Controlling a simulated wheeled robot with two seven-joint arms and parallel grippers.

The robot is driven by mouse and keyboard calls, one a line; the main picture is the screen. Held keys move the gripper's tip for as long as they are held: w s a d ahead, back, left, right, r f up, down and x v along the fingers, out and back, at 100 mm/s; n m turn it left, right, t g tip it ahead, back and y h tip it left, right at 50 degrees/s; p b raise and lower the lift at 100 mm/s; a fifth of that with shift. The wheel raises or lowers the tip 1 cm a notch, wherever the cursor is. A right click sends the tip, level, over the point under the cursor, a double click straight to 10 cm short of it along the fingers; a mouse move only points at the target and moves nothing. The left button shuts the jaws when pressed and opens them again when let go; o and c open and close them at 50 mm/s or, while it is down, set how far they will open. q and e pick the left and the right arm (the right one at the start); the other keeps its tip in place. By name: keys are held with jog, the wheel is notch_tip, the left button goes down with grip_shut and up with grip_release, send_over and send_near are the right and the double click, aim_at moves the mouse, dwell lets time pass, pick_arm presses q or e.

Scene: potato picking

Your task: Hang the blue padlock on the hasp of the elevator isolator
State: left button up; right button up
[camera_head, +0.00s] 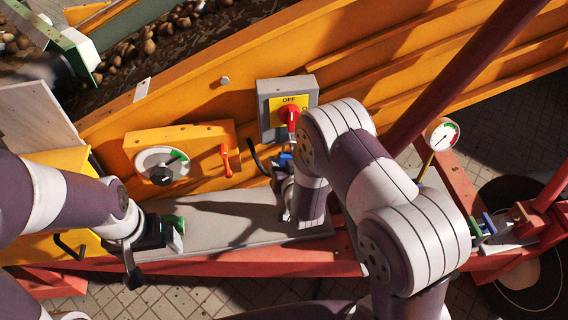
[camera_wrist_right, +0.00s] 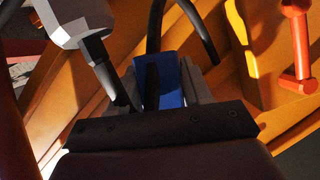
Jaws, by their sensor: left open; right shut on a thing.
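The elevator isolator (camera_head: 287,106) is a grey box with a yellow plate marked OFF and a red handle (camera_head: 291,117), on the orange side panel. My right gripper (camera_head: 284,168) is just below it, shut on the blue padlock (camera_head: 285,159). The padlock's blue body (camera_wrist_right: 172,82) stands between the fingers in the right wrist view. Dark curved bars rise near it there; I cannot tell whether both are its shackle. The hasp is not clearly visible, and my right arm covers part of that area. My left gripper (camera_head: 176,234) is open and empty above the grey ledge, at its left.
A orange box with a dial (camera_head: 161,166) and an orange lever (camera_head: 226,158) is left of the isolator. The grey ledge (camera_head: 225,222) runs below. A gauge (camera_head: 442,134) stands at right near a red frame. Potatoes (camera_head: 150,46) lie on the conveyor behind.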

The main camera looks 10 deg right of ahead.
jog(key=o, duration=1.2)
